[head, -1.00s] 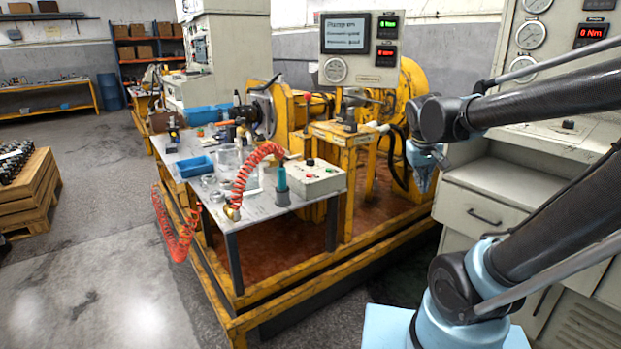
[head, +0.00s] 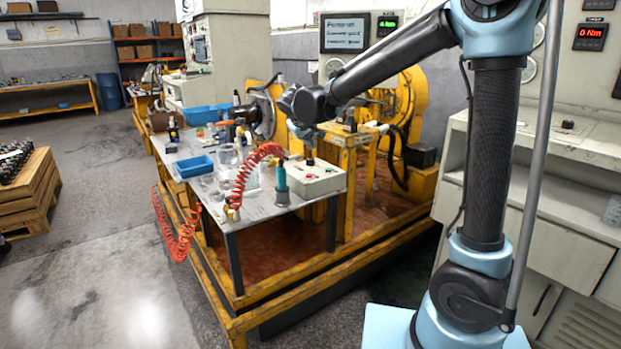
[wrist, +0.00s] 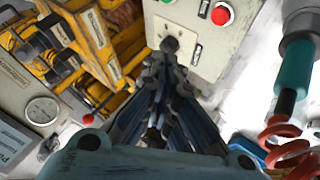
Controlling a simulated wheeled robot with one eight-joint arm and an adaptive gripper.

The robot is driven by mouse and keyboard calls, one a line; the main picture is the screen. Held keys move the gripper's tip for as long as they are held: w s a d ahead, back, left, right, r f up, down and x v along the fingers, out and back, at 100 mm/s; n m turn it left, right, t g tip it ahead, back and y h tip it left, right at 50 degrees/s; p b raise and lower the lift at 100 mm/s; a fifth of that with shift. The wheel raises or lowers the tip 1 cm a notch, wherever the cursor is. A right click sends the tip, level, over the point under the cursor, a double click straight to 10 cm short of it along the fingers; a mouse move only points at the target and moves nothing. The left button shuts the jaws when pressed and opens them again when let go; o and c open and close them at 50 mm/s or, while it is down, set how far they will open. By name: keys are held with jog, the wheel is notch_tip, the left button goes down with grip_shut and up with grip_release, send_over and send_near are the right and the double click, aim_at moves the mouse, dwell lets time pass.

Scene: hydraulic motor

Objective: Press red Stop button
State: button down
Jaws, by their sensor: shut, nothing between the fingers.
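The red Stop button (wrist: 221,15) is round, in a pale ring, on a light grey control box (wrist: 237,45). It sits at the top of the wrist view, right of and beyond my fingertips. The box stands on the metal table's right end in the head view (head: 318,183), where its buttons are tiny. My gripper (wrist: 165,65) is shut and empty, its fingertips near a black knob (wrist: 169,44) on the box; I cannot tell if they touch. In the head view my gripper (head: 307,137) is above the box, near its back edge.
A teal tool (head: 281,180) with a coiled red hose (head: 240,182) stands left of the box. The table (head: 262,207) also holds a blue tray (head: 195,167) and clear containers. Yellow machinery (head: 348,150) stands behind. A red ball knob (wrist: 88,118) shows in the wrist view.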

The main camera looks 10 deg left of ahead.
jog(key=shift+a, duration=0.55)
jog(key=shift+f, duration=0.1)
jog(key=shift+f, duration=4.3)
jog(key=shift+s+f, duration=0.1)
jog(key=shift+f, duration=0.65)
jog(key=shift+r, duration=0.8)
jog(key=shift+r, duration=2.5)
